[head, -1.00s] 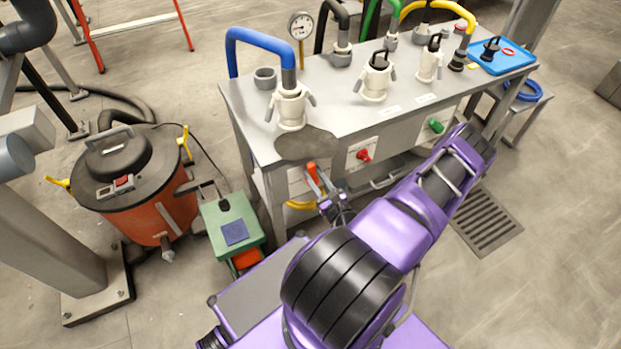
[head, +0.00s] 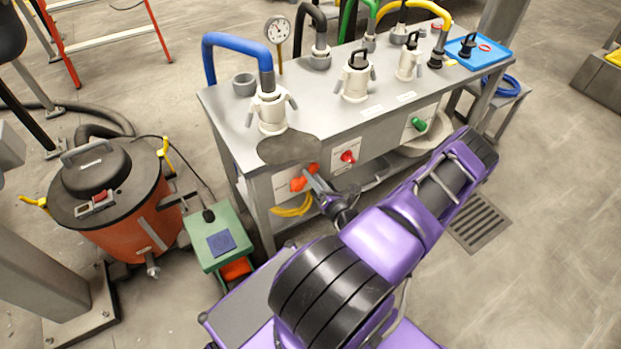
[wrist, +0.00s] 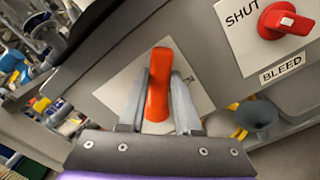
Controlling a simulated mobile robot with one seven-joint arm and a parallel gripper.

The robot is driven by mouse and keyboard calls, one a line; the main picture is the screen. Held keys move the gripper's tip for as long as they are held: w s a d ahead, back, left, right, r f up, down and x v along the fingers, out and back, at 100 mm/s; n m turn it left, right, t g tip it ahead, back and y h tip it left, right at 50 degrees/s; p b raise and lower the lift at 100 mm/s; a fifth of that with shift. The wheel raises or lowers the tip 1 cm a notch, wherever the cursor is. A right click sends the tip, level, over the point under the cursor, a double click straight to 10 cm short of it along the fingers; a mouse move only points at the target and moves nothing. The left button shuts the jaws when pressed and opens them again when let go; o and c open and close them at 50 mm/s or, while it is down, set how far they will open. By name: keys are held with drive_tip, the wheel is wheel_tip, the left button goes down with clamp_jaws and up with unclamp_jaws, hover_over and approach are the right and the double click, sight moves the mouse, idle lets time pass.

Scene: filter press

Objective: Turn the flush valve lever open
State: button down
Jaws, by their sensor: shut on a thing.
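The flush valve lever (head: 299,184) is orange and sits on a pale plate on the bench's front panel, at its left end. In the head view it slants from lower left to upper right. In the wrist view the lever (wrist: 158,85) stands between the two grey fingers of my gripper (wrist: 161,92), which is shut on it. The gripper (head: 314,181) also shows in the head view, reaching the lever from the lower right. I cannot read any label on the lever's plate.
A red bleed handle (wrist: 287,20), marked SHUT, is to the right on the same panel. A green handle (head: 419,124) is farther right. A green-topped box (head: 220,238) and an orange drum (head: 135,222) stand left.

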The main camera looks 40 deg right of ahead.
drive_tip(key=shift+s+d+f+m, duration=0.1)
drive_tip(key=shift+d+f+m, duration=0.1)
drive_tip(key=shift+m, duration=0.3)
drive_tip(key=c, duration=0.6)
unclamp_jaws()
drive_tip(key=shift+s, duration=0.1)
drive_tip(key=v, duration=1.7)
drive_tip(key=shift+p, duration=0.3)
